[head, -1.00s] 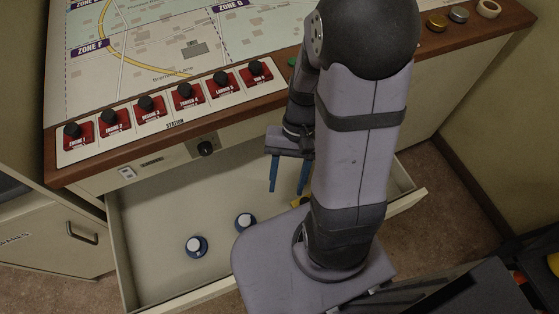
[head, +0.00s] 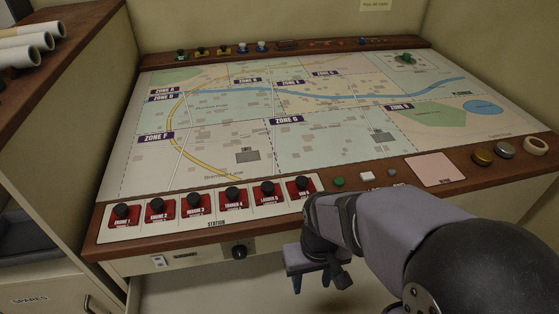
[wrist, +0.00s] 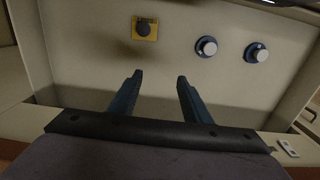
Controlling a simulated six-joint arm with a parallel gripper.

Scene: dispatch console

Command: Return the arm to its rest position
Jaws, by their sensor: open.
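My gripper (head: 312,284) is low in the head view, just in front of the console's front edge and above the open drawer. Its two blue fingers also show in the wrist view (wrist: 160,80), apart, with nothing between them. They point into the drawer (wrist: 85,60). My forearm runs from the gripper to the lower right of the head view.
In the drawer lie a yellow square piece with a dark knob (wrist: 145,29) and two blue-and-white round pieces (wrist: 206,47) (wrist: 257,53). The console's map board (head: 290,110) and its row of red station blocks (head: 196,208) stand behind my gripper.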

